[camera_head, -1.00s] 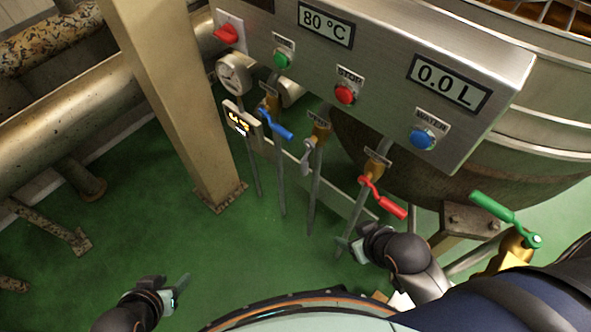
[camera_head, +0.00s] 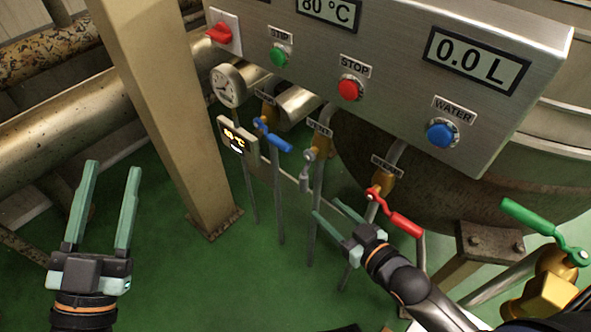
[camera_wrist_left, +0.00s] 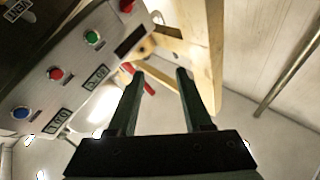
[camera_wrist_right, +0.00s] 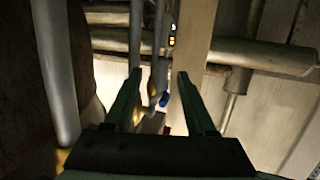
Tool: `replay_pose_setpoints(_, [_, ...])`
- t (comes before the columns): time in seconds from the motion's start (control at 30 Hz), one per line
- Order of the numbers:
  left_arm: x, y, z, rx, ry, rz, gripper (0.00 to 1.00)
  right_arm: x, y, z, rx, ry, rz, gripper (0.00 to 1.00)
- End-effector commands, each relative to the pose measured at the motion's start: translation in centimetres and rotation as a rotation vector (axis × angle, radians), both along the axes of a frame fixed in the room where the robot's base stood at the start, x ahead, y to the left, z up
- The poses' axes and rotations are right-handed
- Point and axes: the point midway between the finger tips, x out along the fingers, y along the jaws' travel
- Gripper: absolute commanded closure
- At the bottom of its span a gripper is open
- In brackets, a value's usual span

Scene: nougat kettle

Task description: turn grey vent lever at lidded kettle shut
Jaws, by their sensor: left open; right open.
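The grey vent lever (camera_head: 305,178) hangs downward from a brass valve (camera_head: 319,148) on the middle pipe, below a small label. My right gripper (camera_head: 328,208) is open and empty, just below and right of the lever in the head view, apart from it as far as I can tell. In the right wrist view the valves show dimly between its fingers (camera_wrist_right: 159,76), and the grey lever is hard to make out. My left gripper (camera_head: 112,170) is open and empty at the left, far from the valves. The kettle's rounded body (camera_head: 545,185) is behind the panel; its lid is out of view.
A blue lever (camera_head: 272,136) is left of the vent lever and a red lever (camera_head: 402,222) right of it. A green lever (camera_head: 535,222) is at the far right. The control panel (camera_head: 400,75) overhangs the valves. A beige post (camera_head: 165,130) stands left.

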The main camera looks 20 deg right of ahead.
Motion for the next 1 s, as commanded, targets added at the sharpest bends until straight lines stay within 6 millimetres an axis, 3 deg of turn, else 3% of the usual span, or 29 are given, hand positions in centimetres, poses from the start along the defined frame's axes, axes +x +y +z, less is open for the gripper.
replay_pose_setpoints(0.13, [-2.7, -1.2, 3.7, -0.012, -0.21, -0.074, 0.5, 0.2, 0.1, 1.1, 0.046, -0.116, 0.035, 0.44])
replay_pose_setpoints(0.33, [-5.1, -1.8, 5.9, -0.022, -0.357, -0.128, 0.5, 0.2, 0.0, 2.1, 0.082, -0.2, 0.061, 0.44])
replay_pose_setpoints(0.57, [-5.5, -1.9, 5.5, -0.029, -0.375, -0.14, 0.5, 1.8, 0.7, 2.3, 0.089, -0.218, 0.065, 0.44])
replay_pose_setpoints(1.0, [-5.4, -2.1, 3.3, -0.053, -0.356, -0.159, 0.5, 9.0, 3.7, 2.2, 0.087, -0.215, 0.065, 0.44])
